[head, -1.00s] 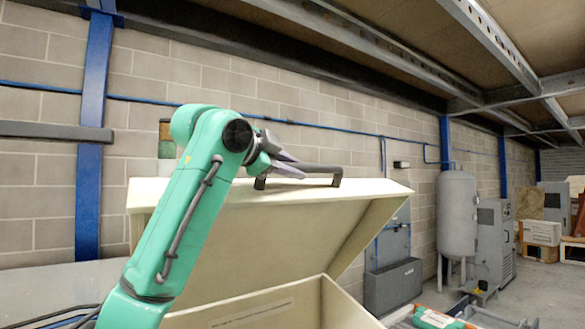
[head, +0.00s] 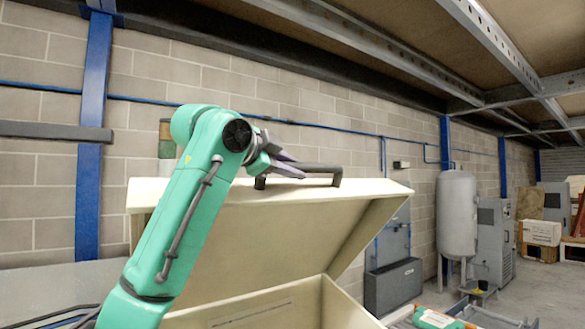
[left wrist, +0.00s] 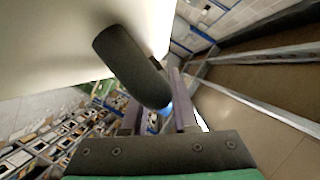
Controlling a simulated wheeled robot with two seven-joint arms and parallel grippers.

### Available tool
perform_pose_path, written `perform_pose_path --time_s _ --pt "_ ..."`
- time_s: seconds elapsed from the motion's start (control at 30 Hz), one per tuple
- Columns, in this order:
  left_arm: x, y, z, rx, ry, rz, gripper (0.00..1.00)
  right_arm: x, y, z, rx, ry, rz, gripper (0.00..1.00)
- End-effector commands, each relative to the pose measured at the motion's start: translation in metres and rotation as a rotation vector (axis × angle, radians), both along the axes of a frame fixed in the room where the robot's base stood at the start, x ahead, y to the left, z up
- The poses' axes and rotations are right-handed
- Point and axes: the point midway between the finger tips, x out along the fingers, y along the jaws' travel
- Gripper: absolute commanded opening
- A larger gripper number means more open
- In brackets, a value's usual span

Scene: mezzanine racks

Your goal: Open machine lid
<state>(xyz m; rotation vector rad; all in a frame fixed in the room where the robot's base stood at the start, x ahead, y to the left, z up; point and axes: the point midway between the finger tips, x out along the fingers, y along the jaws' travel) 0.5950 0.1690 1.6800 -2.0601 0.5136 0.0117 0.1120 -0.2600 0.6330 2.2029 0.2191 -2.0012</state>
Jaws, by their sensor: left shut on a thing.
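The machine is a cream box whose lid (head: 290,215) stands raised and tilted back, with a gap showing between the lid and the lower body (head: 270,305). A dark bar handle (head: 325,169) sits along the lid's upper edge. My left gripper (head: 288,165) is at the left part of this handle and is shut on it; the fingers partly hide the bar. In the left wrist view the dark handle (left wrist: 128,62) runs down to the fingers (left wrist: 160,112), with the pale lid (left wrist: 50,50) behind it. My right gripper is not in view.
A block wall with a blue post (head: 92,130) stands behind the machine. A grey tank (head: 457,215) and a grey cabinet (head: 494,243) stand to the right. Steel beams (head: 495,40) run overhead. Floor (head: 535,285) shows at the far right.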

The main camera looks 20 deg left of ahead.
Motion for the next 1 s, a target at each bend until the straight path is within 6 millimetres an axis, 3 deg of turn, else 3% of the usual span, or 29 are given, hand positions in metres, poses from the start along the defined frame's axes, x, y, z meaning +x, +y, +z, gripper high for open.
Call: perform_pose_path --time_s 0.23,0.43,0.57,0.93,0.97,1.0 --pt "-0.001 -0.003 -0.008 0.006 -0.005 -0.001 0.00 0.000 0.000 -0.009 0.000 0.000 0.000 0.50" --pt "-0.017 -0.024 -0.044 0.062 -0.045 -0.001 0.00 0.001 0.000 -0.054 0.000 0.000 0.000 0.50" --pt "-0.028 -0.036 -0.058 0.094 -0.072 -0.001 0.00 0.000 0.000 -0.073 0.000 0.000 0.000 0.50" --pt "-0.032 -0.041 -0.056 0.107 -0.083 0.000 0.00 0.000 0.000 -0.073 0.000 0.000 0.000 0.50" --pt "-0.033 -0.041 -0.056 0.107 -0.083 0.000 0.31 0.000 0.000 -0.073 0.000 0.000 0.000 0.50" --pt "-0.033 -0.041 -0.056 0.107 -0.084 0.001 0.46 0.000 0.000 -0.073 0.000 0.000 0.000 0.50"
